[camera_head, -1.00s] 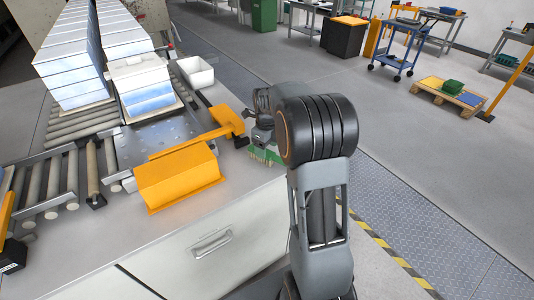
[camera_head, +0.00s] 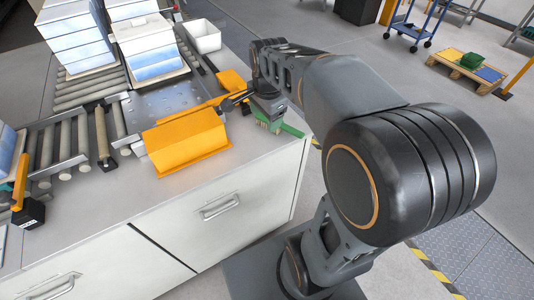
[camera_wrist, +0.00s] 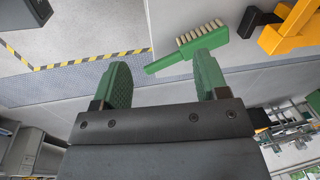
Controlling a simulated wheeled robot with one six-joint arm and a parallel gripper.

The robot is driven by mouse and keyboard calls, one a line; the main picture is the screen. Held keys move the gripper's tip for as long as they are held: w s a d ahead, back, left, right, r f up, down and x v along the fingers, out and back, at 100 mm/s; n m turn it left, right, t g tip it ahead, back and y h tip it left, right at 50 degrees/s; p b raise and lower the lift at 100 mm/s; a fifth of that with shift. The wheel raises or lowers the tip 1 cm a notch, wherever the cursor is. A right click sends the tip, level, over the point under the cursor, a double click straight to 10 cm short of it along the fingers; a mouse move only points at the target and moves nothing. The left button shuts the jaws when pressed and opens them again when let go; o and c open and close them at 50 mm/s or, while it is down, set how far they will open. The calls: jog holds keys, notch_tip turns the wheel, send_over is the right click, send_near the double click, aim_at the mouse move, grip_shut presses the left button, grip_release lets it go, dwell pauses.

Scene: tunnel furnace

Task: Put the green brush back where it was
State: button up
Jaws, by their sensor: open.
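The green brush (camera_head: 291,129) lies on the grey worktop near its right edge, partly hidden behind my arm in the head view. In the wrist view the brush (camera_wrist: 186,52) shows its pale bristles along one side, and its handle end reaches the worktop edge in the picture. My gripper (camera_wrist: 162,72) is open with nothing between its two green fingers. The right finger's tip overlaps the brush in the wrist view; I cannot tell whether they touch.
A yellow cover (camera_head: 186,141) and a yellow bracket (camera_head: 233,84) stand left of the brush. A white bin (camera_head: 203,36), rollers (camera_head: 85,93) and stacked white-blue blocks (camera_head: 150,45) lie farther left. Drawers (camera_head: 220,195) are below the worktop.

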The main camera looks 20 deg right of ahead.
jog(key=s+a+f+n+t, duration=0.1)
jog(key=s+a+f+n, duration=0.1)
jog(key=s+n, duration=0.3)
jog(key=s+a+f+n, duration=0.2)
jog(key=s+n, duration=0.3)
jog(key=n, duration=0.5)
jog(key=shift+s+a+t, duration=0.3)
jog(key=shift+t, duration=0.1)
jog(key=shift+r+p, duration=0.5)
jog(key=shift+r, duration=0.15)
jog(key=shift+f, duration=0.15)
